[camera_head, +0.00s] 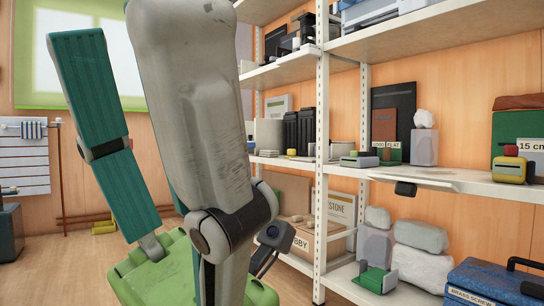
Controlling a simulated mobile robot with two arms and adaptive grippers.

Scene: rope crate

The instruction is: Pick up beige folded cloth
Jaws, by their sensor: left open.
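I cannot make out a beige folded cloth with certainty in the head view. My left gripper (266,262) is partly visible as dark parts beside my large grey and green arm, in front of the lower shelf. It is open, and I see nothing held in it. My arm hides much of the middle and left of the view. My right gripper is not in view.
A white shelving unit (322,130) fills the right side. Its lower level has pale grey bundles (421,235), a green-based item (375,279) and a blue case (495,283). A blue-striped cloth (33,130) hangs on a white radiator (22,165) at left.

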